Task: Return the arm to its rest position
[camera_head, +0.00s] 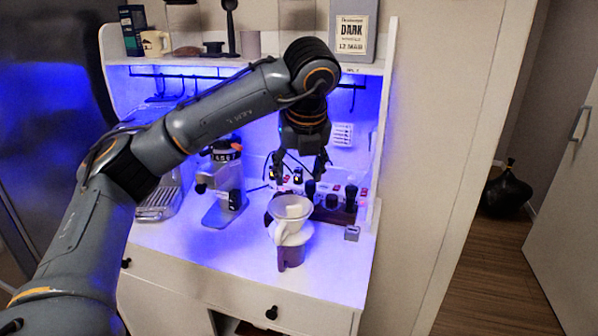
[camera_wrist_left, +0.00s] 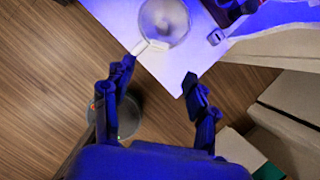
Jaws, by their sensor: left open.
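My left arm (camera_head: 215,108) reaches in from the left across the cabinet, with its elbow high and the wrist hanging down. My left gripper (camera_head: 301,168) points downward above the counter, near the back. Its two fingers are apart with nothing between them. In the left wrist view the gripper (camera_wrist_left: 158,78) is also open and empty. The rim of a round vessel (camera_wrist_left: 165,20) shows at the top of the left wrist view. My right gripper is not visible.
A grinder (camera_head: 226,185) and a partly hidden espresso machine (camera_head: 160,203) stand left on the white counter (camera_head: 330,268). Small dark-handled tools (camera_head: 330,198) stand at the back right. The upper shelf (camera_head: 365,67) holds a mug (camera_head: 154,43) and a sign (camera_head: 352,36).

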